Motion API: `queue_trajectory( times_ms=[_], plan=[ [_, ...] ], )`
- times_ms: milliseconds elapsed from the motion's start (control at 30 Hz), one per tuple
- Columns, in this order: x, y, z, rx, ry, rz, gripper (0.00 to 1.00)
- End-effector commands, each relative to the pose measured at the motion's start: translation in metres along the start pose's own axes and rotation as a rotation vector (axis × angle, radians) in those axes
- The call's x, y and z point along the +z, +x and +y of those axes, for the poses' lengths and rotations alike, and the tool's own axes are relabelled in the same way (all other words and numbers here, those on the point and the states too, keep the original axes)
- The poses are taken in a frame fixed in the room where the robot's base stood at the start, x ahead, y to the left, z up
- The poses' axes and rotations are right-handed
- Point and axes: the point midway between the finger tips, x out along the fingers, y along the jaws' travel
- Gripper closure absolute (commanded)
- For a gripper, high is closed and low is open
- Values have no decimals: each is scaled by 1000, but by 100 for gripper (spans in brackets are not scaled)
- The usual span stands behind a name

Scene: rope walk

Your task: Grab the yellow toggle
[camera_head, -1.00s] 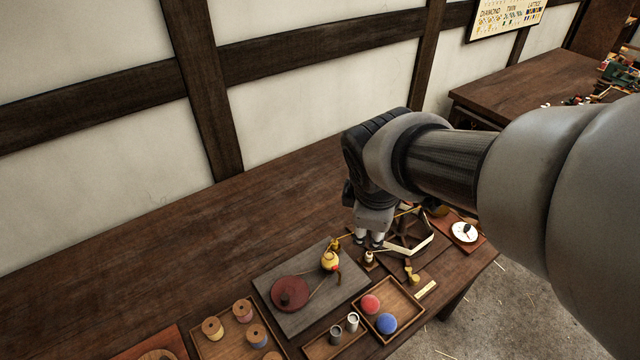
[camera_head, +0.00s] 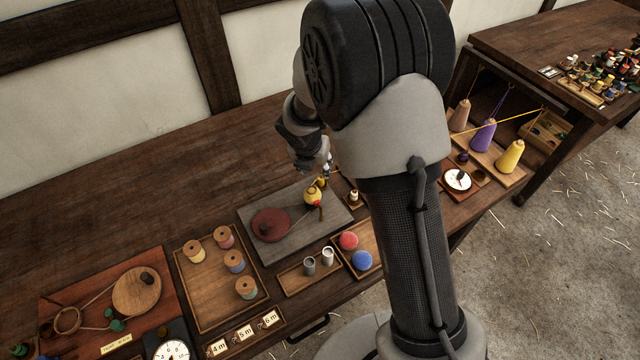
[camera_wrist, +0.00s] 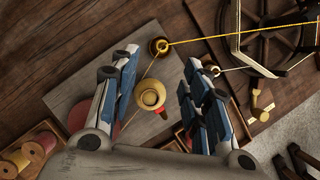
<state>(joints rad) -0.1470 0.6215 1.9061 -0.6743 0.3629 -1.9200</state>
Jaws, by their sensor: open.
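A rounded yellow piece (camera_head: 313,195) with a red tip stands on a grey board (camera_head: 285,235), beside a dark red disc (camera_head: 270,224). In the wrist view the yellow piece (camera_wrist: 151,93) shows between my two fingers, apart from both. My gripper (camera_wrist: 160,62) is open and empty above the grey board. In the head view my gripper (camera_head: 326,165) is small and partly hidden by my own arm. A smaller yellow peg-like piece (camera_wrist: 262,104) lies to the right in the wrist view. I cannot tell for sure which of the two is the toggle.
A dark post (camera_wrist: 158,46) with a yellow line running right stands beyond the yellow piece. A dark wheel-like frame (camera_wrist: 265,35) is at upper right. A tray with a red ball (camera_head: 348,240) and a blue ball (camera_head: 362,260) is nearby.

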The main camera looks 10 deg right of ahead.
Motion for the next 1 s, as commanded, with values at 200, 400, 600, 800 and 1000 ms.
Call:
queue_trajectory(
  times_ms=[200, 400, 600, 800, 1000],
  plan=[
    [-1, 44, 0, -1, 2, 0, 57],
    [0, 54, 0, 0, 3, 0, 57],
    [0, 74, -2, -1, 2, 1, 57],
    [1, 103, -3, -1, 3, 1, 57],
    [2, 104, -3, 0, 2, 0, 57]
  ],
)
